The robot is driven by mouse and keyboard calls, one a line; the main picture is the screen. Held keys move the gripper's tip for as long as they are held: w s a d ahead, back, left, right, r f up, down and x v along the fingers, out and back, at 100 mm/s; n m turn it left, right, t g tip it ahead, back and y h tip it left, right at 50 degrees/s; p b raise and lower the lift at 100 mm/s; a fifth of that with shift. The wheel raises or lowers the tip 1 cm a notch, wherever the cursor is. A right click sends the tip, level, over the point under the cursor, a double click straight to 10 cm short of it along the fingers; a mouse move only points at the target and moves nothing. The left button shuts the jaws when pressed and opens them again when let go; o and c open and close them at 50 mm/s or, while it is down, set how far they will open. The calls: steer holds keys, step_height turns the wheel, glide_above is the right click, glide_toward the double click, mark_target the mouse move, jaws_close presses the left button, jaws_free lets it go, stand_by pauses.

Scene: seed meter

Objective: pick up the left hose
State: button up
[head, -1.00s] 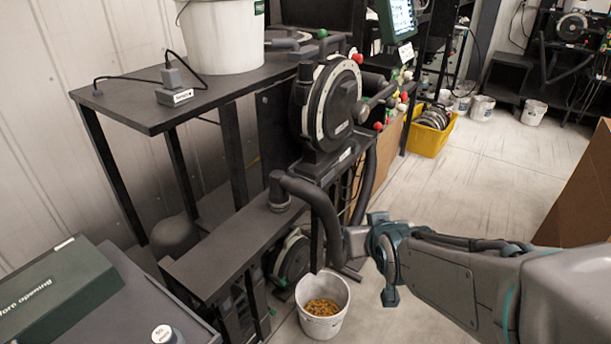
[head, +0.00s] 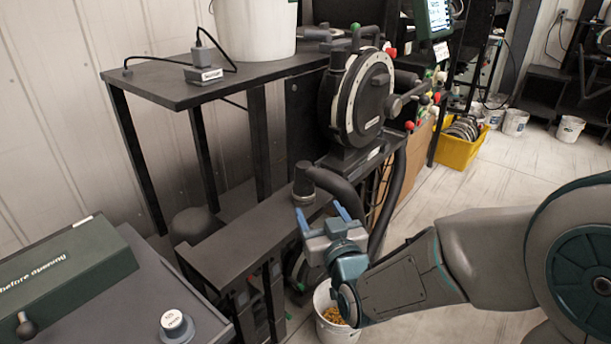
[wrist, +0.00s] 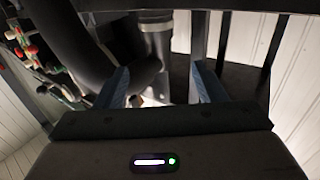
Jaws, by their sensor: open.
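The left hose (head: 336,186) is a thick black tube. It runs from a dark upright fitting (head: 303,182) on the low black shelf and curves down to the right. My gripper (head: 320,213) is open and empty, with blue fingers pointing up towards the hose from in front of and below it. The gripper partly hides the hose's lower run. In the wrist view, a grey upright pipe end (wrist: 157,45) shows beyond and between the open fingers (wrist: 160,90). A thick black hose (wrist: 72,45) passes at the upper left there. I cannot tell whether anything touches the fingers.
The round seed meter (head: 365,95) stands behind the hose. A second black hose (head: 387,205) hangs to the right. A white bucket of yellow grain (head: 337,328) stands on the floor below my gripper. A dark green box (head: 70,268) lies at the lower left. Floor at right is open.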

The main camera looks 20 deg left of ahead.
mark_target(307, 183)
steer(key=p+x, duration=0.3)
steer(key=x, duration=0.4)
steer(key=shift+w+a+r+p, duration=0.25)
steer(key=shift+w+p, duration=0.2)
steer(key=shift+p, duration=0.25)
steer(key=p+x, duration=0.2)
steer(key=x, duration=0.1)
steer(key=shift+d+r, duration=0.1)
steer(key=shift+r, duration=0.1)
steer(key=shift+w+a+f, duration=0.1)
steer(key=shift+w+a, duration=0.3)
steer(key=shift+w, duration=0.15)
steer(key=c, duration=1.2)
